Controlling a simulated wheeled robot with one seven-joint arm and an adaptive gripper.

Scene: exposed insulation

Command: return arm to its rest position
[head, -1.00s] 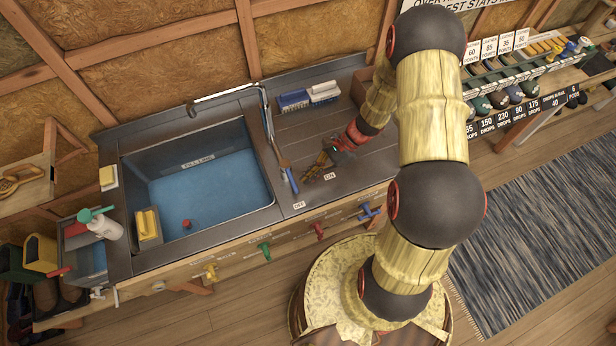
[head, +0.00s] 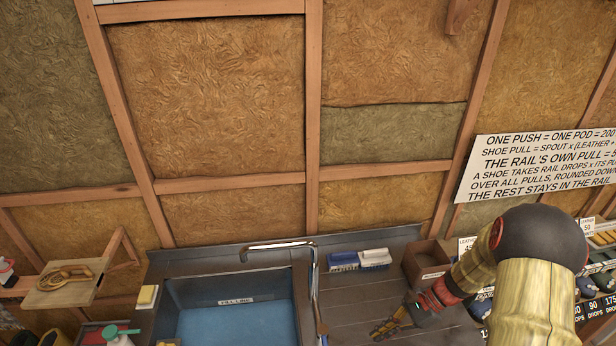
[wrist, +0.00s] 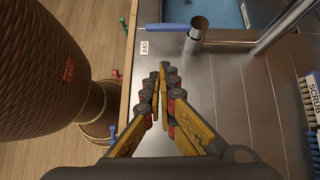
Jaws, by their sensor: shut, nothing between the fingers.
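My gripper (head: 386,328) is low in the head view, over the dark counter (head: 385,285) to the right of the sink. Its yellow fingers are together and empty; they also show in the wrist view (wrist: 165,70). My bamboo-like arm with black ball joints bends down at the right of the head view. In the wrist view the fingers point towards the metal tap pipe (wrist: 197,28) and the OFF label (wrist: 144,48). The gap between fingers and counter is hard to judge.
The sink (head: 235,318) holds blue water. A blue brush (head: 343,262) and a white brush (head: 375,259) lie at the counter's back, beside a brown box (head: 426,263). A shelf (head: 66,287) is at left. A sign (head: 540,165) hangs on the wall.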

